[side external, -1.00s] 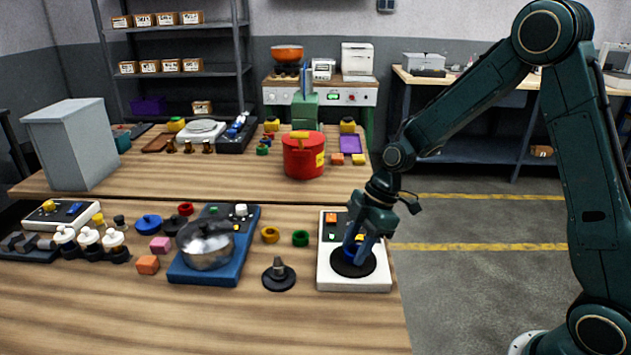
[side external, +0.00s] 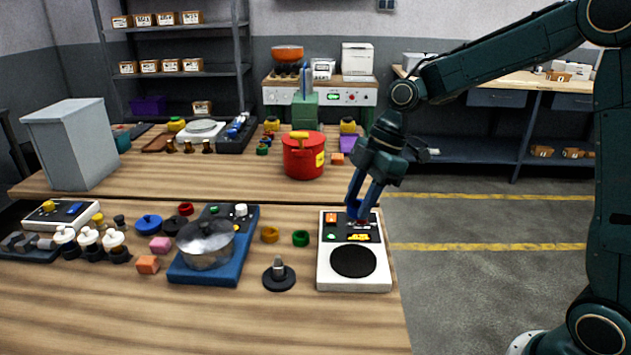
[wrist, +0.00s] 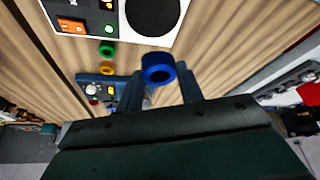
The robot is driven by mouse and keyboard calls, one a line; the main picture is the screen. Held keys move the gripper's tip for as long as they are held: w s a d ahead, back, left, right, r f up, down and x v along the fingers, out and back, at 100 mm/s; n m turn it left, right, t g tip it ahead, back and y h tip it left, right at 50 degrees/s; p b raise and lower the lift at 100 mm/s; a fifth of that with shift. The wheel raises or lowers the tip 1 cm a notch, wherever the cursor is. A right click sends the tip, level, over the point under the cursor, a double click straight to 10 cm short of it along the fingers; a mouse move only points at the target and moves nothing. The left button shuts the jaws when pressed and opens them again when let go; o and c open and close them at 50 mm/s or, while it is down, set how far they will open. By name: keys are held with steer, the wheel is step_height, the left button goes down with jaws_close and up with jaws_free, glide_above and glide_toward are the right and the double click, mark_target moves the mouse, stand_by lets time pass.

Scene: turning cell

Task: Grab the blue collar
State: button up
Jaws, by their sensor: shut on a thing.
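The blue collar (wrist: 158,66) is a short ring with a dark hole, held between the two fingertips of my gripper (wrist: 160,75) in the wrist view. In the side external view my gripper (side external: 360,208) is raised above the rear part of the white device (side external: 325,270). The collar is hard to tell from the blue-grey fingers there. The device's round black plate (side external: 353,261) is bare.
A green collar (side external: 301,238) and a yellow collar (side external: 270,235) lie to the left. A red pot (side external: 303,158) stands behind.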

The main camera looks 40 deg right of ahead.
step_height(320, 180, up, 9)
steer(key=shift+f, duration=0.2)
